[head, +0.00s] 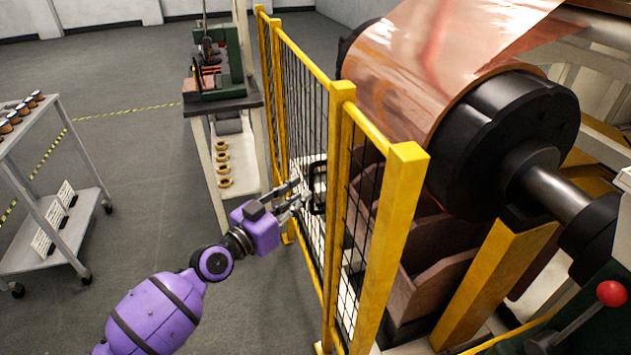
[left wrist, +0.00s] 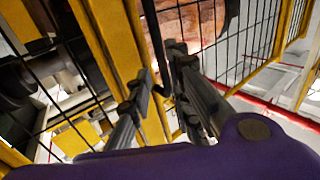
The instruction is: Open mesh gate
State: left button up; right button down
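The mesh gate (head: 300,110) is a yellow-framed panel of black wire mesh, standing in line with the fence beside the copper roll. Its black handle (head: 318,187) sticks out from the mesh near a yellow post. My left gripper (head: 298,198) is at the handle, coming from the left side of the fence. In the left wrist view its two dark fingers (left wrist: 158,85) are apart, with part of the black handle (left wrist: 149,25) just beyond and between them. Whether they touch it is unclear. My right gripper is not in view.
A large copper foil roll (head: 410,70) on black hubs is behind the fence. A workbench (head: 232,103) with a green machine stands left of the gate. A grey cart (head: 50,200) is at the far left. Open grey floor lies between cart and fence.

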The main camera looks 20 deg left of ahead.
aim_at(310, 186)
pick_arm(q)
jog(key=x, duration=0.5)
jog(key=shift+w+f, duration=0.1)
jog(key=shift+w, duration=0.35)
grip_shut()
